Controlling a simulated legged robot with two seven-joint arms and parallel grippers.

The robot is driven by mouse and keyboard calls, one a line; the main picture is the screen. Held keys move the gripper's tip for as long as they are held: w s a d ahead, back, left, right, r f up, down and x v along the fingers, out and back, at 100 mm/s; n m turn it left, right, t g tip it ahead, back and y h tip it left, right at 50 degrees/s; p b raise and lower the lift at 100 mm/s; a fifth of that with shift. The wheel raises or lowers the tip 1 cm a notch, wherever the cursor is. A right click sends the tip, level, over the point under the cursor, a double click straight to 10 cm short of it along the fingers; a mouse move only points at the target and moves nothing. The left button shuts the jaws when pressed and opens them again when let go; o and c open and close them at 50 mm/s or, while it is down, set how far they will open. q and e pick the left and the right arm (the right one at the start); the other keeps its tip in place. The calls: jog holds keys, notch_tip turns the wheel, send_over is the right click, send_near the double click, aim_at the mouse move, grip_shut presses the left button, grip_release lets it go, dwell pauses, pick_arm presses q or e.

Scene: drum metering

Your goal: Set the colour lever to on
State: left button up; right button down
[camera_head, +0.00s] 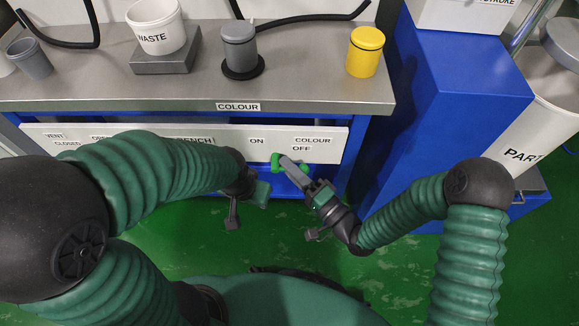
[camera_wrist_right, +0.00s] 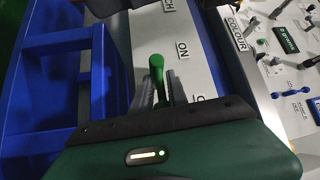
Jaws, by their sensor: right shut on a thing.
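The colour lever (camera_head: 276,160) is green and sits on the white front panel below the ON and OFF labels. Its knobbed end points left, below and right of the ON label (camera_head: 256,141). In the right wrist view the lever (camera_wrist_right: 157,66) stands between my right gripper's two fingers, close to the ON label (camera_wrist_right: 183,51). My right gripper (camera_head: 288,163) is shut on the lever; its fingers hide part of the handle. My left gripper (camera_head: 234,212) hangs lower left, apart from the lever, and its finger opening is unclear.
The steel bench (camera_head: 200,95) carries a white WASTE tub (camera_head: 155,28), a grey canister (camera_head: 239,45) and a yellow canister (camera_head: 366,52). A blue cabinet (camera_head: 460,100) stands to the right. My left arm covers part of the panel's left side. Green floor is open in front.

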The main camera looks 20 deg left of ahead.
pick_arm(q)
jog(key=shift+r+p, duration=0.5)
pick_arm(e)
jog(key=shift+w+r, duration=0.1)
jog(key=shift+r, duration=0.1)
dwell(0.4)
